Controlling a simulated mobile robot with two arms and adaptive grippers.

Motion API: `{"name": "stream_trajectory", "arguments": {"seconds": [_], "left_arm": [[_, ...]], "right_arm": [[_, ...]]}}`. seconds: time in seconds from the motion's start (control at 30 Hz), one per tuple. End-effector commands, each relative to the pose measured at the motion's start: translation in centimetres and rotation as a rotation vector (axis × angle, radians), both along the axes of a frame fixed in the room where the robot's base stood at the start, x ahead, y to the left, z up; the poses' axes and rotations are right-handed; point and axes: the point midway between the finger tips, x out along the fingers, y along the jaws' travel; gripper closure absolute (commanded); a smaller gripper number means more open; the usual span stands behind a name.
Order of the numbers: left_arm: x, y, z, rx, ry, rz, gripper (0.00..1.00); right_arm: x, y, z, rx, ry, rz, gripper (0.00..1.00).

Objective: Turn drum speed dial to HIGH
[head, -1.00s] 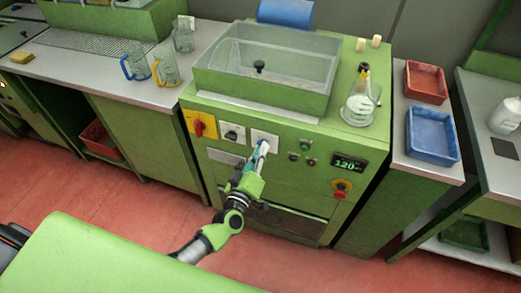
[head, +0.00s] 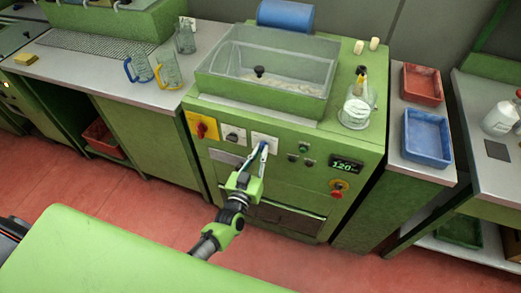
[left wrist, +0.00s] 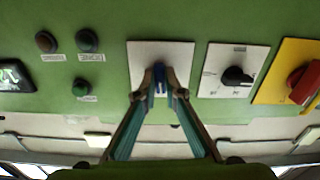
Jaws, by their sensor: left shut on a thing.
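The green machine (head: 290,185) has a front panel with two white dial plates. My left gripper (head: 257,150) is at the right-hand plate (head: 265,137), its fingertips shut on a small dark-blue dial knob. In the left wrist view, which is upside down, my left gripper (left wrist: 160,84) closes around this dial knob (left wrist: 158,75) from both sides, on its white plate (left wrist: 160,48). The fingers hide part of the knob and its markings; I cannot read its setting. The display (head: 346,166) appears to read 120. My right gripper is not in view.
Beside the held dial are a black knob (head: 232,137) and a red switch on a yellow plate (head: 202,126). Small buttons (head: 304,148) and a red stop button (head: 337,193) are to the right. A glass flask (head: 356,110) stands on top. Red floor lies in front.

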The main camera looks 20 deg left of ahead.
Motion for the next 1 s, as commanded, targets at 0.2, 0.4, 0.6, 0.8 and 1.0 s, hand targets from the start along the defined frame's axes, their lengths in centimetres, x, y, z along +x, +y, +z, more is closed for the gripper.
{"name": "stream_trajectory", "arguments": {"seconds": [0.2, 0.4, 0.6, 0.8, 1.0], "left_arm": [[0.49, 0.17, 1.10, 0.205, -0.027, 0.007, 1.00], [0.49, 0.17, 1.06, 0.395, -0.034, 0.008, 1.00], [0.51, 0.12, 1.08, 0.573, -0.041, 0.009, 1.00], [0.52, 0.10, 1.07, 0.720, -0.046, 0.009, 1.00], [0.51, 0.07, 1.06, 0.822, -0.049, 0.009, 1.00]], "right_arm": [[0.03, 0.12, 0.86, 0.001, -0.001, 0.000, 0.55], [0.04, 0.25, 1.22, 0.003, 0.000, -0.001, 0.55], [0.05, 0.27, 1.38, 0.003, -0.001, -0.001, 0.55], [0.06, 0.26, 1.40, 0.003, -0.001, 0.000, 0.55], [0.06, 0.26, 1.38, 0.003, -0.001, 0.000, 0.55]]}}
